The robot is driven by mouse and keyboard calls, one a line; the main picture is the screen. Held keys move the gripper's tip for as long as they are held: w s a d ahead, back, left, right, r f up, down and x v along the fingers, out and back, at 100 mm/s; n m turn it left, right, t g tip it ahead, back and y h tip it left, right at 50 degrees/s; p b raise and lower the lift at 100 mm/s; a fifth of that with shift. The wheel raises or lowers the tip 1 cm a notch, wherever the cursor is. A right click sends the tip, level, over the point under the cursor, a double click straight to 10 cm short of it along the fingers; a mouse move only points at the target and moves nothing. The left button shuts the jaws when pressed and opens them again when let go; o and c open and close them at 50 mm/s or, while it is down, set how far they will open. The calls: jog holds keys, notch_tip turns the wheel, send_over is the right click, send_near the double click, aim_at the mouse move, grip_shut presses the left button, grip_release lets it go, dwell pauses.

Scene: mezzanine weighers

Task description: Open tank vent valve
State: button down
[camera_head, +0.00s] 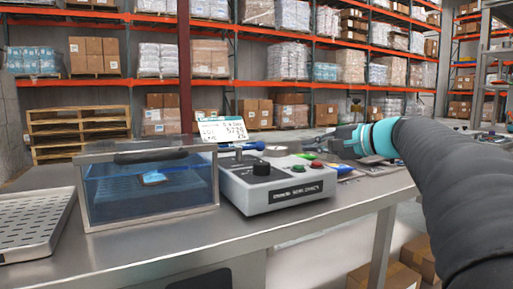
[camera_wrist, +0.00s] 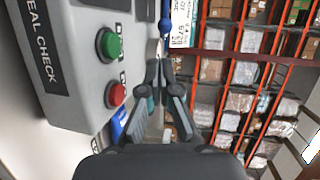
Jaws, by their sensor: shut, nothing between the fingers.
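The clear tank (camera_head: 150,192) with blue water stands on the steel bench at the left. Its lid carries a black handle (camera_head: 150,156), and a small blue object (camera_head: 153,178) shows inside. A blue rod (camera_wrist: 166,22), perhaps the same part, shows at the top of the wrist view. My gripper (camera_head: 327,143) is right of the control box, apart from the lever. In the wrist view my gripper (camera_wrist: 158,66) has its fingertips together and empty.
A perforated tray (camera_head: 30,225) lies at the far left. Loaded shelves fill the background.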

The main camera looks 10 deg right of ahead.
aim_at(264, 145)
jog(key=shift+w+r, duration=0.25)
jog(key=shift+w, duration=0.15)
jog(key=shift+w+a, duration=0.2)
jog(key=shift+w, duration=0.15)
jog(key=p+x, duration=0.1)
jog(key=x, duration=1.1)
jog(key=shift+w+a, duration=0.15)
jog(key=shift+w, duration=0.15)
jog(key=shift+w+a+p, duration=0.1)
jog(key=shift+p, duration=0.2)
jog(key=shift+w+n+y, duration=0.2)
jog(key=shift+n+y, duration=0.1)
jog(key=shift+y, duration=0.1)
